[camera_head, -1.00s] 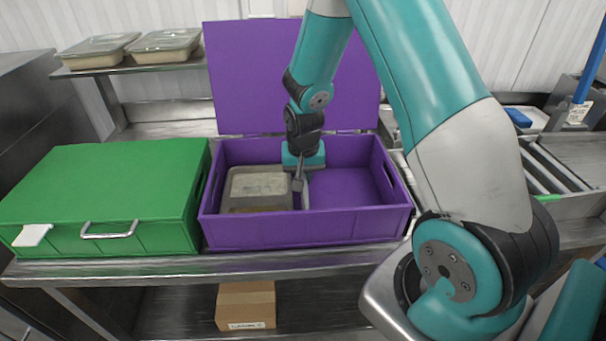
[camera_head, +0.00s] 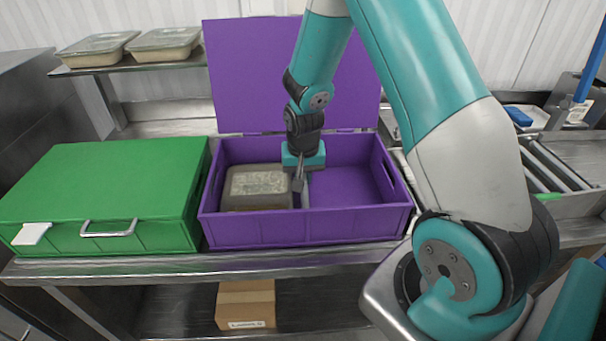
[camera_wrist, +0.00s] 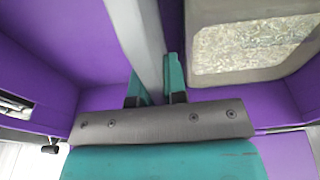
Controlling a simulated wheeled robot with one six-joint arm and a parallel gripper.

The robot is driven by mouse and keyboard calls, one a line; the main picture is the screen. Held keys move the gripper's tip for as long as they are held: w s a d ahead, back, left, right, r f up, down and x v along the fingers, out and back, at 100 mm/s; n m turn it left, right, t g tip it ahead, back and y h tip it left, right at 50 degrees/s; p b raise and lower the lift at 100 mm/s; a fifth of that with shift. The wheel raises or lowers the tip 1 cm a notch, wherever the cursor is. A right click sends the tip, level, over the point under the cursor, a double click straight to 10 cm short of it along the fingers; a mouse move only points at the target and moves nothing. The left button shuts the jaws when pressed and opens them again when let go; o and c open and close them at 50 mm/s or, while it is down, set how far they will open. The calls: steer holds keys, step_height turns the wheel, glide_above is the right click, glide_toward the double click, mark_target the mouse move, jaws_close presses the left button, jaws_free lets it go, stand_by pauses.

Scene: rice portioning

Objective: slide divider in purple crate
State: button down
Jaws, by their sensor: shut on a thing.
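The purple crate (camera_head: 310,229) stands open on the metal table with its lid (camera_head: 240,75) raised behind it. My gripper (camera_head: 300,182) is inside the crate, pointing down, and shut on the grey divider (camera_head: 305,196). The divider stands upright, running front to back near the middle of the crate. In the wrist view the divider (camera_wrist: 138,35) passes between the two teal fingers (camera_wrist: 158,80). A lidded container of rice (camera_head: 256,187) lies in the crate's left part, close beside the divider; it also shows in the wrist view (camera_wrist: 250,45). The crate's right part is empty.
A shut green crate (camera_head: 105,195) stands left of the purple one. Two lidded containers (camera_head: 165,43) sit on a shelf at the back left. A cardboard box (camera_head: 246,304) lies on the lower shelf. A roller rack (camera_head: 550,165) is at the right.

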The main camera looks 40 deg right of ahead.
steer(key=shift+f+b, duration=0.3)
steer(key=shift+f, duration=0.1)
stand_by(0.8)
steer(key=c, duration=0.6)
jaws_free()
steer(key=shift+r, duration=0.1)
steer(key=shift+r+p, duration=3.2)
steer(key=shift+r, duration=0.75)
